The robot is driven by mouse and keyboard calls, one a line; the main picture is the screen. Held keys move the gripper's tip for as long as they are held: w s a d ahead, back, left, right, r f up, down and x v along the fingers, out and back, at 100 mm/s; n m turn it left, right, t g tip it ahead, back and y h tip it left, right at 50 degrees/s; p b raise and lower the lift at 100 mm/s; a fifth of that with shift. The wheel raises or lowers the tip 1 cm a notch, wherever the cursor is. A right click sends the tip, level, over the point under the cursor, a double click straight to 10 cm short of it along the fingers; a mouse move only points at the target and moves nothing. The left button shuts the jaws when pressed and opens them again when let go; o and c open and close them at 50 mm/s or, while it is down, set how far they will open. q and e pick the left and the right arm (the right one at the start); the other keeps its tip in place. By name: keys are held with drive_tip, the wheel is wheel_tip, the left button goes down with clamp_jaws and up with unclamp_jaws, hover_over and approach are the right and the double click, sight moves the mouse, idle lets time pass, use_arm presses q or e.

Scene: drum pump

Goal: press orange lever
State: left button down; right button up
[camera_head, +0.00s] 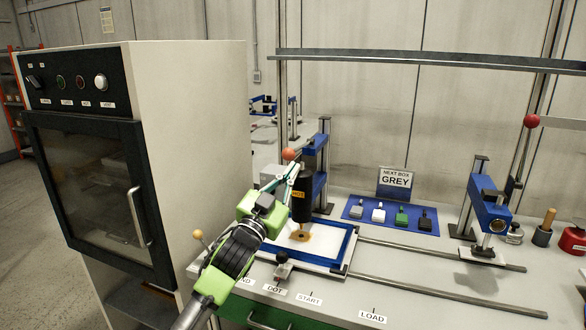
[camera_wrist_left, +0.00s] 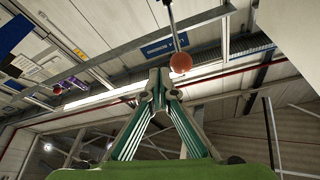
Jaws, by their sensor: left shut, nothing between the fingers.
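The orange lever's round knob (camera_head: 288,154) shows beside the blue press (camera_head: 315,165) in the head view. In the left wrist view the orange knob (camera_wrist_left: 181,62) hangs on a thin rod, just beyond and right of my fingertips. My left gripper (camera_head: 292,168) reaches up from the lower left, its tips close below the knob in the picture. Its fingers are together in the wrist view (camera_wrist_left: 158,78), with nothing between them. A small gap shows between tips and knob there; I cannot tell the depth. The gripper and arm hide part of the press's base. My right gripper is not in view.
A blue-framed tray (camera_head: 345,250) lies under the press. A second blue press (camera_head: 488,205) stands right, with a red knob (camera_head: 531,121). A large oven cabinet (camera_head: 190,150) stands left.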

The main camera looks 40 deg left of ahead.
use_arm(q)
drive_tip(key=b+v, duration=0.1)
drive_tip(key=v, duration=0.6)
drive_tip(key=shift+s+a+f+b, duration=0.2)
drive_tip(key=shift+a+f+b, duration=0.1)
drive_tip(key=shift+f, duration=0.15)
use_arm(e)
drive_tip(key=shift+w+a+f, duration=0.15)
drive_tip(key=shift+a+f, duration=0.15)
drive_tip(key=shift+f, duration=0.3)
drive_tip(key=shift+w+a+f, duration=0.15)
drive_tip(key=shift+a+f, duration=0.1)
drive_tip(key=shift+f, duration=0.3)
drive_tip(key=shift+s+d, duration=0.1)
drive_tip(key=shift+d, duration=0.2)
